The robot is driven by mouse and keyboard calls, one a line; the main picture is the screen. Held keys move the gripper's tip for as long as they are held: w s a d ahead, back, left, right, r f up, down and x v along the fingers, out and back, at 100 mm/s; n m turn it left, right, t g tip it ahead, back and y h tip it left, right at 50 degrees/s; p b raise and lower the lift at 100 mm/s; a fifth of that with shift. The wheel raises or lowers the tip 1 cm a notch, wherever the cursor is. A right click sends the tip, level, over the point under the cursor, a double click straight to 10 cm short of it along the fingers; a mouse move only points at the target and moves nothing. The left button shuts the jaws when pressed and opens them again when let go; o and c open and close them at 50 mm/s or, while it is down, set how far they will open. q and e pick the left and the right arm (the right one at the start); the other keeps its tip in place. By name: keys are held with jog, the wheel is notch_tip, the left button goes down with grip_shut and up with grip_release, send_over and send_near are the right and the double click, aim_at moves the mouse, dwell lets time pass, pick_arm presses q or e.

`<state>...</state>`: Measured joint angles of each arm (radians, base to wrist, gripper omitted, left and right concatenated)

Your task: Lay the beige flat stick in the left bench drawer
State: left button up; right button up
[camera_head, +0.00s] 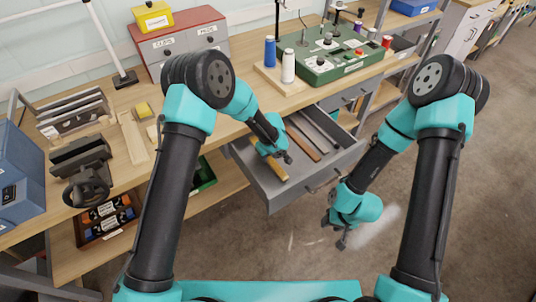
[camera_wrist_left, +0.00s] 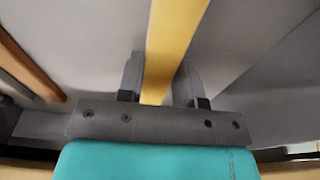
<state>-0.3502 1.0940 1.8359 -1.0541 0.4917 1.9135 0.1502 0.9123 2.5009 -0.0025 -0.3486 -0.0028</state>
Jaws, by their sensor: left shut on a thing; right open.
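The beige flat stick (camera_head: 268,165) shows under my left gripper in the head view, over the open left bench drawer (camera_head: 297,191). It looks yellowish in the left wrist view (camera_wrist_left: 173,40), running between the two fingers. My left gripper (camera_head: 285,157) is shut on the stick, low at the drawer. I cannot tell whether the stick touches the drawer floor. My right gripper (camera_head: 340,232) is open and empty, in front of the drawer and above the floor.
A brown strip (camera_head: 302,143) and grey flat bars (camera_head: 318,130) lie in the drawer. Thread spools (camera_head: 288,66) and a green box (camera_head: 335,62) stand on the bench behind it. A clamp-like tool (camera_head: 82,170) sits at the bench's left end.

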aim_at(271, 160)
pick_arm(q)
jog(key=shift+f, duration=0.4)
jog(key=o, duration=1.1)
jog(key=shift+r, duration=0.15)
jog(key=r, duration=0.5)
jog(key=s+r, duration=0.1)
jog(key=r, duration=0.5)
jog(key=d+r, duration=0.1)
jog(key=r, duration=0.5)
jog(key=shift+s, duration=0.4)
